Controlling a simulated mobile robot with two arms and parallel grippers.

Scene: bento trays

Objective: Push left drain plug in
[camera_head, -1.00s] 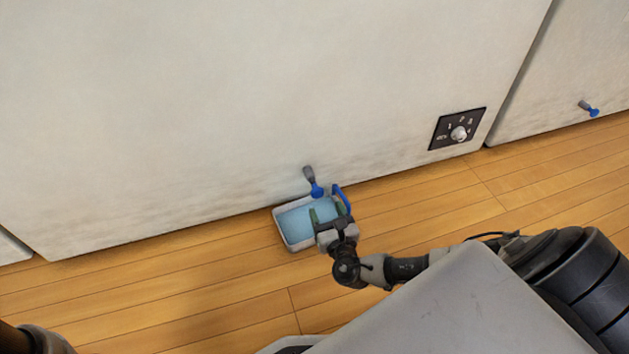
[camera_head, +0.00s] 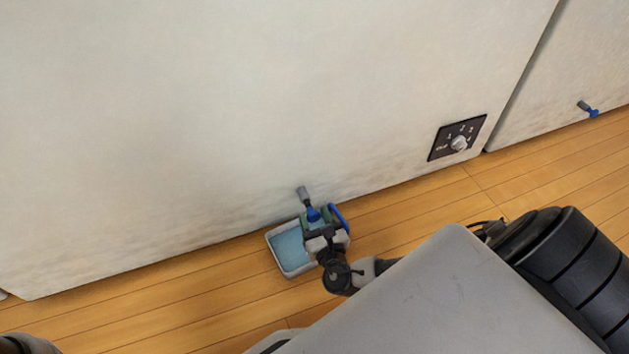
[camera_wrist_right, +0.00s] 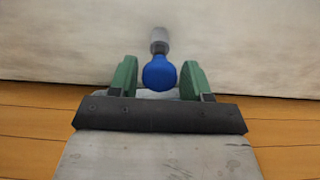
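The left drain plug, a blue knob on a grey stem (camera_head: 313,214), sticks out low from the pale cabinet front (camera_head: 200,120). In the right wrist view the blue knob (camera_wrist_right: 159,73) sits between the green fingers of my right gripper (camera_wrist_right: 157,77). The fingers are open, with a visible gap on each side of the knob. In the head view my right gripper (camera_head: 318,222) is at the plug, over the tray. My left gripper is not in view; only a bit of dark arm shows at the bottom left corner.
A light grey tray with blue inside (camera_head: 272,241) and a blue handle (camera_head: 338,217) stands on the wood floor below the plug. A black dial panel (camera_head: 443,142) is on the cabinet, right of it. A second blue plug (camera_head: 590,110) is on the cabinet at far right.

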